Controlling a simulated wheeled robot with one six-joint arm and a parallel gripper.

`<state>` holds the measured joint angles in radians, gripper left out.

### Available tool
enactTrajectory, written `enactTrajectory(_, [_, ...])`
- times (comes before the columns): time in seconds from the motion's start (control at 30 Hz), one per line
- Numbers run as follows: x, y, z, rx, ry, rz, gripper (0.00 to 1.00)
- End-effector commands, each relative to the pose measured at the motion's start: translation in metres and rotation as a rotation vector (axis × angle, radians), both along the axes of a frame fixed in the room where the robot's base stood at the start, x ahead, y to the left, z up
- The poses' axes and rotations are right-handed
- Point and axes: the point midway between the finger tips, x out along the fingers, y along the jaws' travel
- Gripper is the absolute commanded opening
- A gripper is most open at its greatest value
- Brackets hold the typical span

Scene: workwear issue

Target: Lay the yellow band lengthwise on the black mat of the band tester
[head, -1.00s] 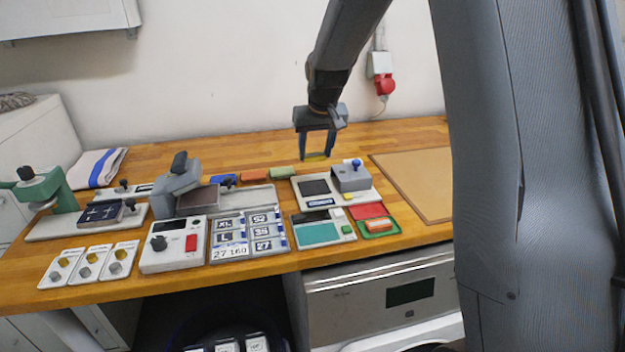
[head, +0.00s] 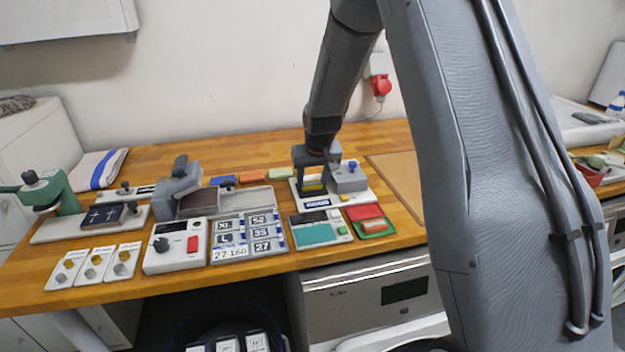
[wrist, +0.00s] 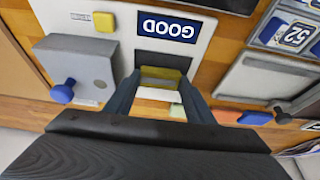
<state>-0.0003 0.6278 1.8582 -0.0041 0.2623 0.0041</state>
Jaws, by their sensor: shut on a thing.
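The yellow band (head: 314,185) is between the fingers of my gripper (head: 313,190), which is shut on it. In the wrist view the band (wrist: 162,74) spans across between the two fingertips (wrist: 160,82). The band tester (head: 366,196) is a white plate with a grey block and a blue knob; it also shows in the wrist view (wrist: 100,40). Its black mat (wrist: 163,57) shows as a dark strip just beyond the band; the rest is hidden under band and fingers. The band is over or at the mat; I cannot tell whether it touches.
The grey block (head: 350,180) stands close beside my gripper. A blue band (head: 222,181), an orange band (head: 250,178) and a green band (head: 279,173) lie to the left. A teal-topped device (head: 316,233) and a tray (head: 374,227) are in front. The brown board (head: 400,175) is clear.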

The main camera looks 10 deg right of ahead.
Motion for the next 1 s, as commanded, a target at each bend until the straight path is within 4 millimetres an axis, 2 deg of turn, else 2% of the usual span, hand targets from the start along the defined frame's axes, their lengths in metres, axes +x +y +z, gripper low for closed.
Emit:
enactTrajectory(0.1, [0.0,0.0,-0.003,0.0,0.0,0.0,0.28])
enactTrajectory(0.13, [0.0,0.0,-0.003,0.0,0.0,0.0,0.54])
enactTrajectory(0.2, [0.0,0.0,-0.002,0.0,0.0,0.0,0.66])
enactTrajectory(0.23, [0.0,0.0,-0.002,0.0,0.0,0.0,0.68])
enactTrajectory(0.5, [0.0,0.0,-0.002,0.0,0.0,0.0,0.68])
enactTrajectory(0.67, [-0.001,0.0,0.007,0.0,-0.003,0.0,0.68])
enactTrajectory(1.0, [-0.02,0.0,0.052,0.0,-0.005,0.0,0.68])
